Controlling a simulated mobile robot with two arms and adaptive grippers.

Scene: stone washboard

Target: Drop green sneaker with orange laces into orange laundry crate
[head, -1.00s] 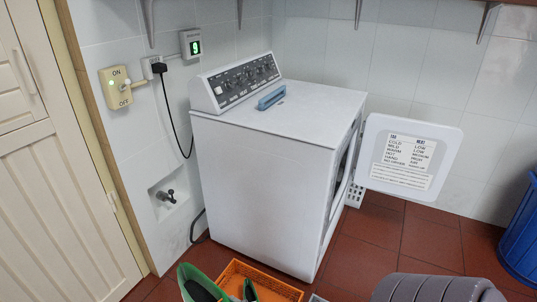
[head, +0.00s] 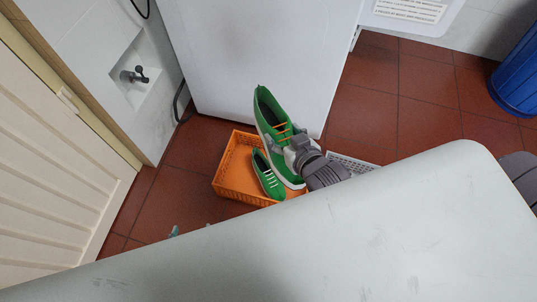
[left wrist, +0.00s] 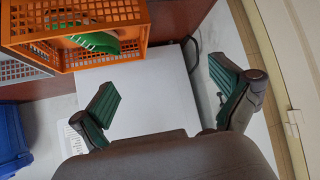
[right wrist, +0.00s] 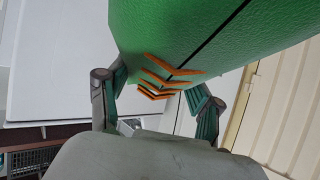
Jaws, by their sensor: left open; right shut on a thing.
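The green sneaker with orange laces (head: 268,112) is held tilted, toe down, above the right part of the orange laundry crate (head: 226,161). My right gripper (head: 291,147) is shut on it near the laces. In the right wrist view the sneaker (right wrist: 215,30) fills the top, between the fingers. A second green sneaker, with white laces (head: 267,178), lies in the crate. My left gripper (left wrist: 163,82) is open and empty; in the head view only its fingertips (head: 174,231) show. The crate (left wrist: 150,28) is at the upper left of the left wrist view.
A white washing machine (head: 255,60) stands behind the crate. A pale grey basket (head: 353,164) is right of the crate, partly hidden by my right gripper. A blue bin (head: 520,75) is at the far right. Red-tiled floor (head: 390,100) is clear between. A pale surface covers the lower head view.

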